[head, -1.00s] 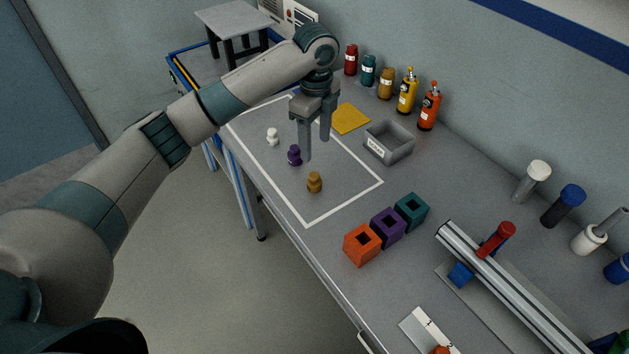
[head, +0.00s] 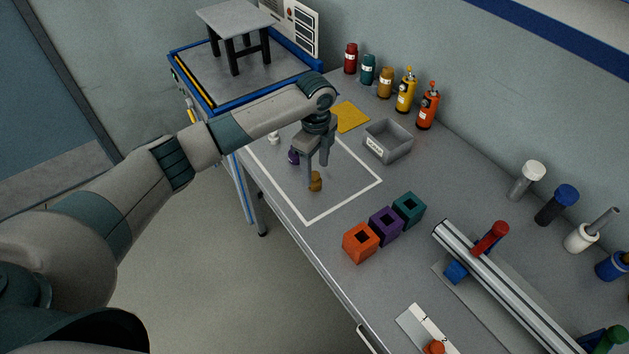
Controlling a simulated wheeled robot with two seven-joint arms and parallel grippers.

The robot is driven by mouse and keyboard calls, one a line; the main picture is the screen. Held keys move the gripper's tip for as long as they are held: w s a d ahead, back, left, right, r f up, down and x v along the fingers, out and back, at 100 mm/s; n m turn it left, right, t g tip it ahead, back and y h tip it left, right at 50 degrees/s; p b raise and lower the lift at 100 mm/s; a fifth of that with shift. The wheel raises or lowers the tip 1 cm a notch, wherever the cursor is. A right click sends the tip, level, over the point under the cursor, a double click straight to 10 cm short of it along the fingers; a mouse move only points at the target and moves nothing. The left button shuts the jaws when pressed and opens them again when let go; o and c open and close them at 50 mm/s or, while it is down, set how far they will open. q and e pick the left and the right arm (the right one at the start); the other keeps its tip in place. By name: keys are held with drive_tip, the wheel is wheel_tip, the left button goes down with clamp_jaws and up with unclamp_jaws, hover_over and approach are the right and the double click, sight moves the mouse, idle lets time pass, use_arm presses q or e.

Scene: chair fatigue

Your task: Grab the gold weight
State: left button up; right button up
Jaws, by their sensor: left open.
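The gold weight (head: 316,182) stands upright on the grey table inside the white outlined area. My left gripper (head: 317,176) is open and pointed down at the weight. One finger is at the weight's left and slightly in front of it; the other is above and behind it. I cannot tell whether either finger touches the weight. A purple weight (head: 293,157) and a white weight (head: 274,138) stand farther back to the left, partly beside my arm. My right gripper is not in view.
An open grey bin (head: 388,141) and a yellow cloth (head: 350,117) lie behind the gripper. Orange (head: 360,243), purple (head: 386,226) and teal (head: 409,209) blocks stand to the right. Bottles line the wall. The front part of the outlined area is clear.

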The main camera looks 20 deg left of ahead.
sight(314, 174)
use_arm(q)
drive_tip(key=shift+f+p, duration=0.35)
drive_tip(key=shift+p, duration=0.05)
drive_tip(key=f, duration=0.2)
drive_tip(key=f+p, duration=0.1)
drive_tip(key=f, duration=0.1)
drive_tip(key=shift+w+a+p, duration=0.2)
drive_tip(key=shift+p, duration=0.1)
drive_tip(key=shift+f, duration=0.25)
drive_tip(key=shift+r, duration=0.1)
drive_tip(key=c, duration=1.4)
drive_tip(key=shift+o, duration=0.2)
